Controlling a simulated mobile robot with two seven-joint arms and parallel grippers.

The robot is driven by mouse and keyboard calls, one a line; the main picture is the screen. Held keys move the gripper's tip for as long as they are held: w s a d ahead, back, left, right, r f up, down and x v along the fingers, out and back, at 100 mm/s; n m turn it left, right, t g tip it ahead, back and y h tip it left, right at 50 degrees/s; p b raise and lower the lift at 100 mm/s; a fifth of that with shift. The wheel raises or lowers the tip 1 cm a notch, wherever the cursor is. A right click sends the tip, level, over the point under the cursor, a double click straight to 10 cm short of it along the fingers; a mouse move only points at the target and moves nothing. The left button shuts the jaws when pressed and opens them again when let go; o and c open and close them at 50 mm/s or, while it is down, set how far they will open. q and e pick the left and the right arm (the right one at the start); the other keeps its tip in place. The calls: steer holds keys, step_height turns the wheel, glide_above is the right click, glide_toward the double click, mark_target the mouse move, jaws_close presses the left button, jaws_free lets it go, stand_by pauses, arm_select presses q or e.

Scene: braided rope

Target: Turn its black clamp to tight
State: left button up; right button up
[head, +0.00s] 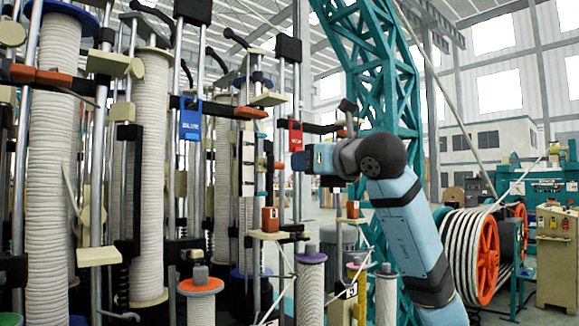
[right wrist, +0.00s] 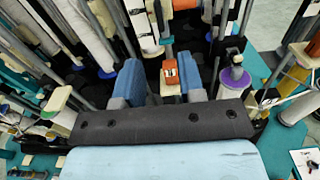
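My right gripper (head: 303,160) reaches in from the right at the upright rods; it also shows in the right wrist view (right wrist: 163,85), where its two blue fingers stand apart. An orange block (right wrist: 170,72) on a cream plate shows between and beyond the fingers; I see no contact. A black clamp with a handle (head: 322,128) sits on a rod beside a red tag (head: 295,136), just above the gripper. Another black clamp (head: 288,48) is higher on that rod. I cannot tell which clamp the task means, nor its setting. My left gripper is not in view.
Rope-wound columns (head: 50,150) and metal rods crowd the left. A blue tag (head: 190,118) hangs on one rod. Small spools (head: 310,285) stand low in front. A teal lattice post (head: 375,75) rises behind my arm. A large orange-rimmed reel (head: 487,262) stands at the right.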

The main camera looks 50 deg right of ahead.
steer(key=s, duration=0.2)
steer(key=shift+s+a, duration=0.15)
steer(key=shift+s, duration=0.2)
stand_by(0.4)
